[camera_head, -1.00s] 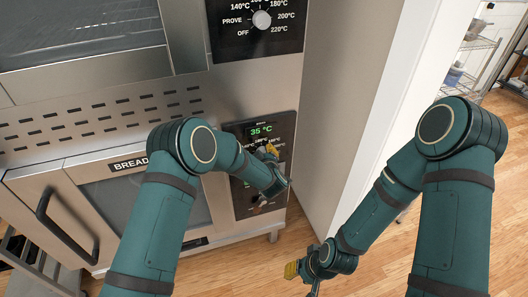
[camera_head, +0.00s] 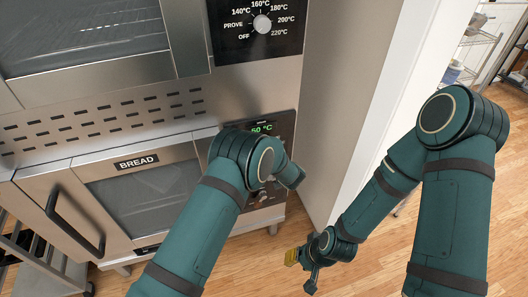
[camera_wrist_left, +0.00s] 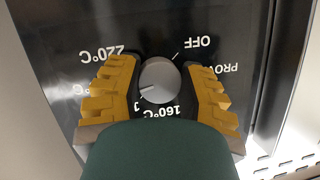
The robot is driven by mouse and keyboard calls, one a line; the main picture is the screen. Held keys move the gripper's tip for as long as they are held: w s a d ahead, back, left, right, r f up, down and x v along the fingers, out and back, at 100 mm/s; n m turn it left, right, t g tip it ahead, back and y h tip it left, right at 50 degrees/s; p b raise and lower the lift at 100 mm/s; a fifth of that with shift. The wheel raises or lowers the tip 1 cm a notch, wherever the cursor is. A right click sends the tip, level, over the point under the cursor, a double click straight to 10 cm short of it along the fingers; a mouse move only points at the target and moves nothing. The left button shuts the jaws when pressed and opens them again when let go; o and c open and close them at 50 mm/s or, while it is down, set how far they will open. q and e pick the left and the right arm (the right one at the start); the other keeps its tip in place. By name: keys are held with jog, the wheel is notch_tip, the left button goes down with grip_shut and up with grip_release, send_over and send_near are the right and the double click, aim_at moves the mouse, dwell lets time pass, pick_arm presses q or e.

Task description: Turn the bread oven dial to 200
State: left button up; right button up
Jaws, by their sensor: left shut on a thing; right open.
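The bread oven dial (camera_wrist_left: 160,82) is a round grey knob on a black panel, centred in the left wrist view. My left gripper (camera_wrist_left: 160,64) is shut on it, with a yellow finger on either side. The labels appear upside down; OFF, 160°C and 220°C are readable, while others are partly covered. A short pale mark shows on the knob's lower left; I cannot tell exactly which label it meets. In the head view, my left arm hides the dial and gripper. The bread oven's control panel (camera_head: 285,121) shows a green "50 °C", possibly partly covered. My right gripper (camera_head: 300,271) hangs open and empty above the floor.
The bread oven (camera_head: 138,199) has a dark handle (camera_head: 60,222) at left. The upper oven's similar dial (camera_head: 262,24) is above. A tall pale side panel (camera_head: 345,90) stands right of the ovens. Wooden floor (camera_head: 480,110) is open at right.

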pick_arm(q)
jog(key=shift+w+r+m+y, duration=0.15)
jog(key=shift+m+y, duration=0.25)
jog(key=shift+m, duration=0.2)
jog(key=o, duration=1.2)
jog(key=v, duration=1.2)
jog(key=shift+a, duration=0.1)
